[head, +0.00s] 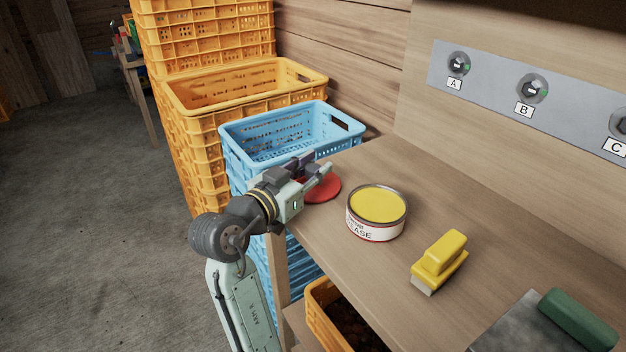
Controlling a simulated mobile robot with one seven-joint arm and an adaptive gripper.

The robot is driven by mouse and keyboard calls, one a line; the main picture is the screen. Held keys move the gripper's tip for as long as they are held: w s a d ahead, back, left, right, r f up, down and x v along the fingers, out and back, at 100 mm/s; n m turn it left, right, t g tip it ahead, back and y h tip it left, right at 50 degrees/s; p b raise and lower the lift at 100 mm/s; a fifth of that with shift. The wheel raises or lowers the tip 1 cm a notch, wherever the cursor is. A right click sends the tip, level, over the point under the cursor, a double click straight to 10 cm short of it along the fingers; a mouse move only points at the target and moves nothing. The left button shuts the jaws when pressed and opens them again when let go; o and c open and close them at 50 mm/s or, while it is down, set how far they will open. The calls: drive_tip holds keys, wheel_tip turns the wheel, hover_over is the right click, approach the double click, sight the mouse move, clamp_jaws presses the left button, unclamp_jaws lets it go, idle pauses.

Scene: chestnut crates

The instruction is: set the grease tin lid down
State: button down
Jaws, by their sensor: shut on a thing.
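The grease tin lid (323,189) is a flat red disc near the left end of the wooden bench, low over or on its top; I cannot tell if it touches the wood. My gripper (325,173) is shut on the lid's far-left side and partly hides it. The grease tin (376,213) stands upright and open just right of the lid, showing yellow grease and a white and red label.
The bench (420,185) also holds a yellow brush (440,261) and a green-handled tool (577,320). Blue crates (262,158) and orange crates (190,125) stand stacked left of it. Knobs on a panel (500,78) line the back. Bare bench lies behind the tin.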

drive_tip(key=shift+f, duration=0.15)
drive_tip(key=shift+f, duration=0.15)
drive_tip(key=c, duration=1.3)
unclamp_jaws()
drive_tip(key=shift+r, duration=0.25)
drive_tip(key=b+v, duration=0.1)
drive_tip(key=v, duration=1.1)
drive_tip(key=shift+f+b, duration=0.15)
drive_tip(key=shift+b, duration=0.2)
